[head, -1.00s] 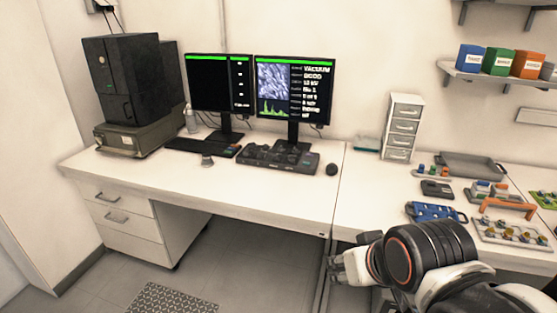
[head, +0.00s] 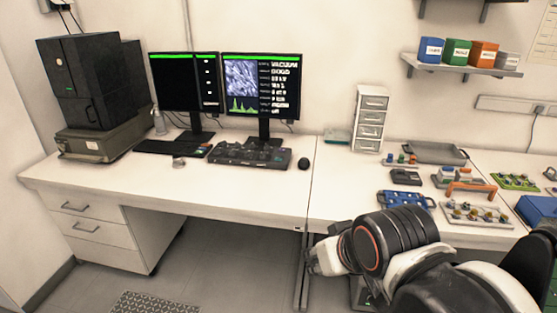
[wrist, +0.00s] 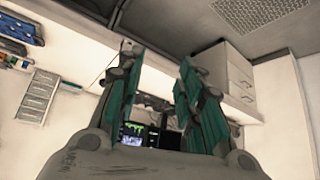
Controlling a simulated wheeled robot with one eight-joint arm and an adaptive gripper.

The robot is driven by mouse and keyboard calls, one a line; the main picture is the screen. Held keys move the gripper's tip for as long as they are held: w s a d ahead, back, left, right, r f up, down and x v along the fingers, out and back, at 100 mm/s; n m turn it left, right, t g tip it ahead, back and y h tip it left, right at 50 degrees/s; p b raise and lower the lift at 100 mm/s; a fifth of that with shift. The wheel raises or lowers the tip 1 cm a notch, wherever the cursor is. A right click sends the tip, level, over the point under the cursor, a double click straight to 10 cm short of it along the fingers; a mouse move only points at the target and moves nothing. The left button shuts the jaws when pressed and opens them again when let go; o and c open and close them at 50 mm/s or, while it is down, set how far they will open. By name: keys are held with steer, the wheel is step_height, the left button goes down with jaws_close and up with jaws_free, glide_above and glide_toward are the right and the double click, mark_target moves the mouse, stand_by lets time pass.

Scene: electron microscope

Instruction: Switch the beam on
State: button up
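The control panel (head: 250,155), a dark console with knobs, lies on the white desk below the right monitor (head: 262,88). That monitor shows a grey microscope picture, a green graph and text lines that seem to begin with VACUUM GOOD. The left monitor (head: 185,84) is mostly black under a green bar. My gripper (head: 322,262) is low in front of the desk edge, right of the panel and apart from it. In the wrist view my gripper (wrist: 156,56) has its two fingers spread with nothing between them. A lit monitor (wrist: 134,131) shows beyond them.
A keyboard (head: 168,147), a small grey object (head: 179,162) and a mouse (head: 303,164) lie near the panel. A dark tower (head: 90,82) stands at left. The right-hand table holds trays, a drawer unit (head: 371,118) and small parts. The front desk surface is clear.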

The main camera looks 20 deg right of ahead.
jaws_close()
stand_by(1.0)
